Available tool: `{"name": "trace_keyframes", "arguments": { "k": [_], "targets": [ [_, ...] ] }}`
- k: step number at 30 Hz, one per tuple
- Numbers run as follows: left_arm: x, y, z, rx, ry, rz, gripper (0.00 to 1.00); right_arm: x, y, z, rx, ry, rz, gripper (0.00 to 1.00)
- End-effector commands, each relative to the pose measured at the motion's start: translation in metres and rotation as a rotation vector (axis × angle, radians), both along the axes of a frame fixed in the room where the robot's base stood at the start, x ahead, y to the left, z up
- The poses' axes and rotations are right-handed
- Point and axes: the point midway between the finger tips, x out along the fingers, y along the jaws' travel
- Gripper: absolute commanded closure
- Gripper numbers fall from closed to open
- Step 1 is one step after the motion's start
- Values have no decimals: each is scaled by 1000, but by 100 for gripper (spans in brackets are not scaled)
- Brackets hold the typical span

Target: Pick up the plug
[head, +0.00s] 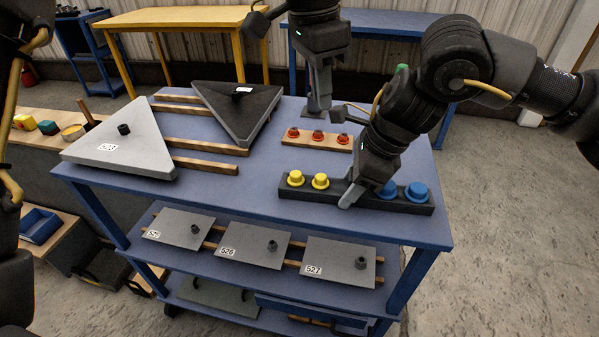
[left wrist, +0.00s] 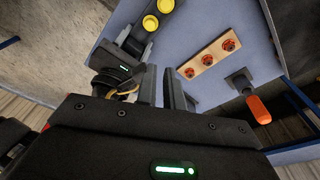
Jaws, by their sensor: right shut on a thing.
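A black rack (head: 420,208) at the front right of the blue table holds two yellow plugs (head: 320,181) and blue plugs (head: 416,192). Three red plugs (head: 317,136) sit in a wooden strip behind it. The yellow plugs (left wrist: 150,22) and red plugs (left wrist: 207,58) also show in the left wrist view. My right gripper (head: 350,195) is down at the rack between the yellow and blue plugs, shut on a plug; its fingers hide the plug's colour. My left gripper (head: 320,92) is open and empty behind the red strip; its fingers (left wrist: 162,88) stand apart in the left wrist view.
A pale triangular panel (head: 125,150) and a dark one (head: 240,105) lie on wooden bars at the table's left. Several grey plates (head: 250,243) lie on the lower shelf. The table's front middle is clear.

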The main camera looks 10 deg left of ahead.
Motion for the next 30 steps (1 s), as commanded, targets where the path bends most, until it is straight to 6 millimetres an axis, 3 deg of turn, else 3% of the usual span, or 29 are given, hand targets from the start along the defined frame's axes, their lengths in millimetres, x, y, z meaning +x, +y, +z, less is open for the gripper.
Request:
{"name": "trace_keyframes", "arguments": {
  "k": [1,3,8,18,30],
  "targets": [
    [-14,28,-29,116,83,67,58,15,0,10,44,-10,-63,80],
    [-14,32,-27,127,78,89,55,15,0,10,41,-11,-63,80],
    [-13,29,-28,130,72,96,55,13,-3,9,38,-6,-57,80],
    [-13,29,-77,125,68,93,55,11,-4,9,33,-2,-51,80],
    [-13,30,-100,124,66,93,55,10,-4,8,31,-1,-49,80]
  ]
}}
